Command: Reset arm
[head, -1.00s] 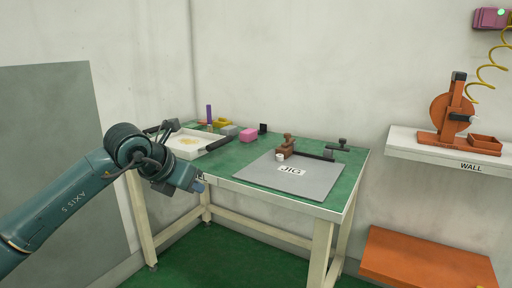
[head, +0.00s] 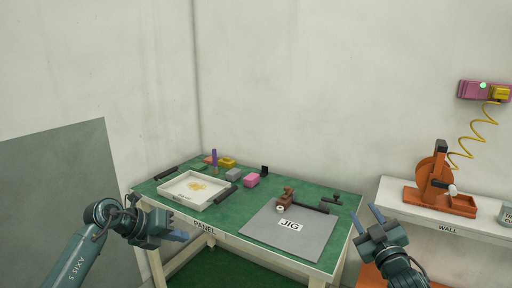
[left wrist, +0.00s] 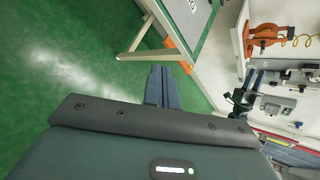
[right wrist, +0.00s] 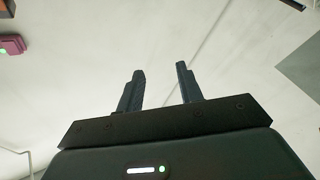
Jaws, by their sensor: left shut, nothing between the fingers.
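My left gripper (head: 180,237) is at the left front of the green table, in front of its near edge and apart from it. In the left wrist view its two fingers (left wrist: 162,86) lie together with nothing between them, over the green floor. My right gripper (head: 376,222) is raised at the right of the head view, in front of the gap between table and shelf. Its fingers (right wrist: 160,88) are spread apart and empty in the right wrist view, with pale wall behind them.
A grey panel (head: 50,190) stands at the left.

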